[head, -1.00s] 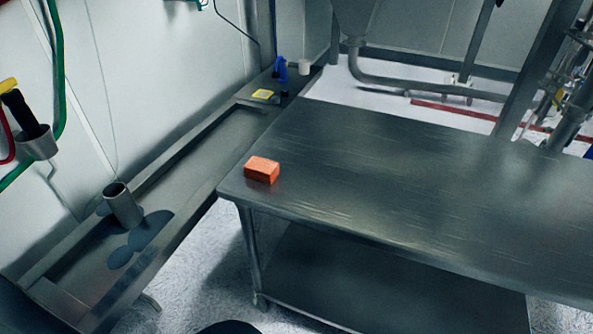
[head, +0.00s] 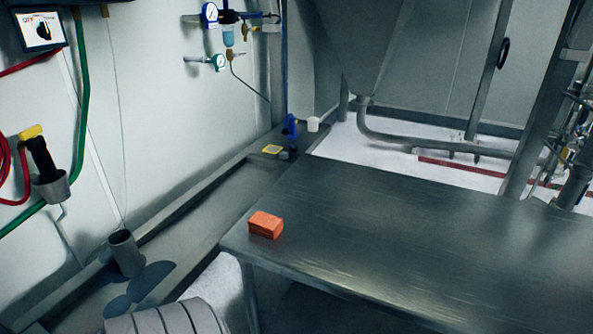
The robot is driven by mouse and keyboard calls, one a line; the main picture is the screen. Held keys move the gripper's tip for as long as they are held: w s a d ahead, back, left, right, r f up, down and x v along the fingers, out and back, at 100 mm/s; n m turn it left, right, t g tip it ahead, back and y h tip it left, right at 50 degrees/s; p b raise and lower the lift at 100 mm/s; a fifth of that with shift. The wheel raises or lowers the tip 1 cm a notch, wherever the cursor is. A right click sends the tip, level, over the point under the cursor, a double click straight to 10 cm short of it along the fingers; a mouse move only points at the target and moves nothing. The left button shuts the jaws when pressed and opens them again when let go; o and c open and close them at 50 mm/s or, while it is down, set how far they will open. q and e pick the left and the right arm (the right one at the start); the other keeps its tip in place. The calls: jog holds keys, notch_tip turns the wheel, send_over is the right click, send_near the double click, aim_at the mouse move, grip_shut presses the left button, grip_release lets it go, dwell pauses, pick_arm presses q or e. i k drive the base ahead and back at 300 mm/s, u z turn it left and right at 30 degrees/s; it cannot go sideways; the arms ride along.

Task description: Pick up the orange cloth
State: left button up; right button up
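The orange cloth (head: 266,225) is a small folded block. It lies on the near left corner of the metal table (head: 400,240), close to the table's edge, with nothing touching it. Neither of my grippers shows in the head view.
A ribbed grey cylinder (head: 170,318) stands at the bottom. The table top around the cloth is clear.

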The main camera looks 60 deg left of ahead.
aim_at(262, 224)
jog(key=i, duration=0.9)
jog(key=u, duration=1.6)
